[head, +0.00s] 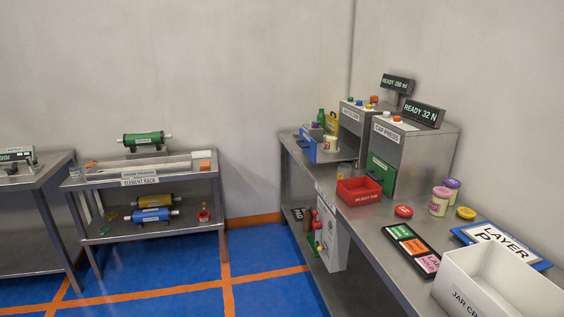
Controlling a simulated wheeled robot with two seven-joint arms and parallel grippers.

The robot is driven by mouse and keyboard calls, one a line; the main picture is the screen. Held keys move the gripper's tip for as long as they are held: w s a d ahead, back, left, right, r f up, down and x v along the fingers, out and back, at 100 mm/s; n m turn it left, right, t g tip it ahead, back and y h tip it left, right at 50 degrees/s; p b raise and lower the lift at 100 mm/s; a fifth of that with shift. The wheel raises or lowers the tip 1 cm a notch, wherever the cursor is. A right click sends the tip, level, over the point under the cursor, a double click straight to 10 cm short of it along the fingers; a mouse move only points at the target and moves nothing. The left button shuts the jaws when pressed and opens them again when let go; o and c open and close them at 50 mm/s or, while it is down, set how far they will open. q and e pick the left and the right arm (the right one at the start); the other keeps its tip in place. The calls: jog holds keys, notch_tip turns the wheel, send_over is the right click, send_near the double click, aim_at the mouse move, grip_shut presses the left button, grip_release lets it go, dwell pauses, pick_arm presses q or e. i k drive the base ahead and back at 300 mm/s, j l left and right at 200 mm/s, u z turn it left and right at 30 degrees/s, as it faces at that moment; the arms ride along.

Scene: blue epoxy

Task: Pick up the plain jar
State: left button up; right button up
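Several jars show in the head view. A pale jar with a pink lid and label (439,203) stands on the right-hand steel bench (372,229). A jar with a purple lid (453,187) stands just behind it, partly hidden. A small cream jar (331,144) stands farther back, by the blue tray in front of the injector. The labels are too small to read, so I cannot tell which jar is the plain one. Neither of my grippers is in view.
A red bin (359,191), a red lid (403,211), a yellow lid (466,213), a black label tray (393,232) and a white crate (451,271) sit on the right bench. The cap press (422,160) stands behind. Blue floor (190,268) is clear between benches.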

aim_at(331, 140)
jog(key=i+j+z, duration=0.3)
jog(key=i, duration=0.2)
jog(key=i+j+z, duration=0.35)
jog(key=i+z, duration=0.15)
jog(key=z, duration=0.25)
jog(key=i+j+z, duration=0.1)
jog(key=z, duration=0.3)
jog(key=i, duration=0.1)
